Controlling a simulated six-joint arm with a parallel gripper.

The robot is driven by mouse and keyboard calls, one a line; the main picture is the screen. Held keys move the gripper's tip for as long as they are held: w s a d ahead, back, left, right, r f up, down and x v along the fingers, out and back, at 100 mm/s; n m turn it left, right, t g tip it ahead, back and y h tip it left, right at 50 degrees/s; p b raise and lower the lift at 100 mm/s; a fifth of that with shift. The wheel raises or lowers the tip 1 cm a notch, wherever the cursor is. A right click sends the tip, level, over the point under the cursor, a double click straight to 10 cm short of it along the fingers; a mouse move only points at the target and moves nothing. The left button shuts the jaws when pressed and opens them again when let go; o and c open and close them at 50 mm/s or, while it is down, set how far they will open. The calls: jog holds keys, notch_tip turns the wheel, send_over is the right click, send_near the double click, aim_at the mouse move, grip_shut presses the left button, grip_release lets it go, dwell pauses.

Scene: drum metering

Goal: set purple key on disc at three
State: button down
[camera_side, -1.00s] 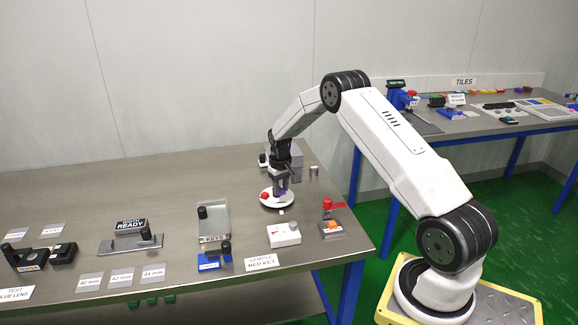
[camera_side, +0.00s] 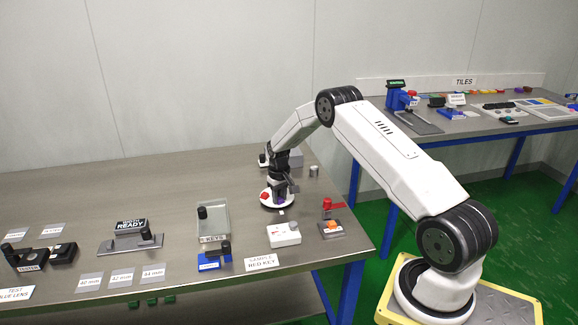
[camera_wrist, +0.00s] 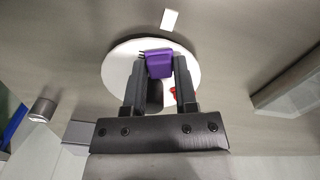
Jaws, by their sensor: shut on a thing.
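The purple key (camera_wrist: 159,65) is between the two fingers of my gripper (camera_wrist: 159,82) in the wrist view, and the jaws are shut on it. The white round disc (camera_wrist: 112,64) lies right under the key. I cannot tell whether the key touches the disc. In the side view my gripper (camera_side: 280,196) points down over the disc (camera_side: 268,204), hiding most of the key. A red piece (camera_side: 265,196) sits on the disc's left part, and a bit of red (camera_wrist: 173,92) shows beside the right finger in the wrist view.
A small white marker (camera_wrist: 169,20) lies just off the disc's edge. A small metal cylinder (camera_side: 314,171) stands behind right.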

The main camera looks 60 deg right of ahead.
aim_at(279, 199)
jog(key=shift+f, duration=0.15)
jog(key=shift+c, duration=2)
grip_release()
notch_tip(279, 199, up, 12)
jog(key=shift+r, duration=0.2)
